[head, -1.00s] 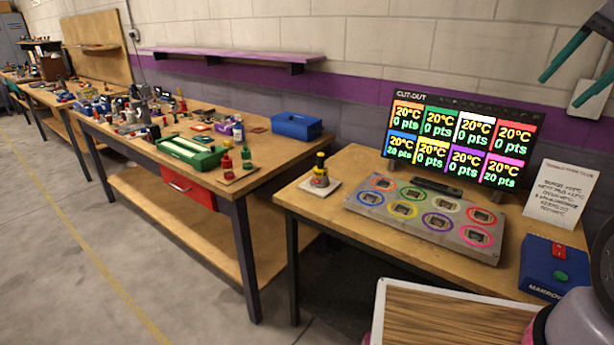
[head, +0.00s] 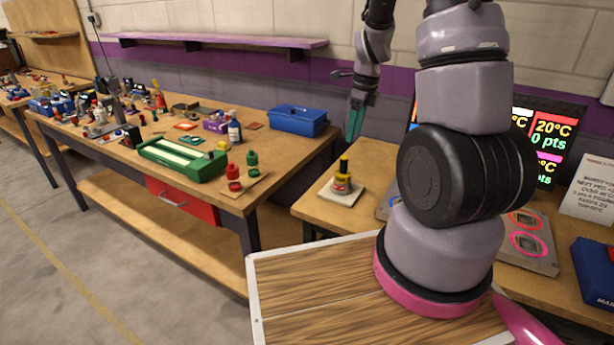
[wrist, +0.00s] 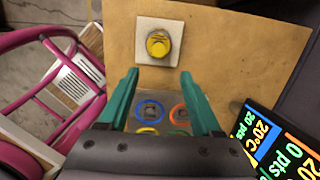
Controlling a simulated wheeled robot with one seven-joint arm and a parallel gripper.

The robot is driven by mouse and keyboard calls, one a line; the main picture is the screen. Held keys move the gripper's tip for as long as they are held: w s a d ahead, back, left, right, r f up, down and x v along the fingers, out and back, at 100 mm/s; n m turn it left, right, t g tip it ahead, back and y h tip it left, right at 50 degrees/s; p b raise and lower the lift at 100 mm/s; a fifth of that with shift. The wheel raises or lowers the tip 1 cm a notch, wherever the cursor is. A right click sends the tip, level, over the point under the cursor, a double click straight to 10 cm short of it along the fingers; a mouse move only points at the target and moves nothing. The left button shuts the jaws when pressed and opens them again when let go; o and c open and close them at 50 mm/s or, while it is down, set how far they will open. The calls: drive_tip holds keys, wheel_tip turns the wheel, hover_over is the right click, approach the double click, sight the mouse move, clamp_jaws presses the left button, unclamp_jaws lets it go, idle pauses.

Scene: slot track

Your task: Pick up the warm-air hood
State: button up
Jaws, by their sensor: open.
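The warm-air hood, which I take to be the small yellow piece with a black upright knob (head: 343,180), stands on a white square pad (head: 338,196) at the left end of the right-hand table. In the wrist view the hood (wrist: 158,43) shows from above as a yellow round shape on the pad (wrist: 145,24). My gripper (head: 355,124) is up in the air above the table, behind and above the hood in the head view. Its teal fingers (wrist: 158,78) are apart with nothing between them, and the hood lies beyond their tips.
A grey board with coloured rings (head: 528,240) is partly hidden behind my arm, as is the score screen (head: 551,130). A blue box (head: 592,270) stands at the right. The left bench carries a green tray (head: 183,160), a blue bin (head: 299,121) and small bottles (head: 233,172).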

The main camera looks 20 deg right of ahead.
sight(345, 157)
drive_tip(key=f, duration=0.2)
drive_tip(key=a+f, duration=0.1)
drive_tip(key=w+f, duration=0.1)
drive_tip(key=f, duration=0.1)
drive_tip(key=shift+w+a+f, duration=0.1)
drive_tip(key=shift+a+f, duration=0.05)
drive_tip(key=shift+f, duration=0.2)
drive_tip(key=f, duration=0.5)
drive_tip(key=shift+w+a+f, duration=0.15)
drive_tip(key=shift+a+f, duration=0.15)
clamp_jaws()
idle(0.8)
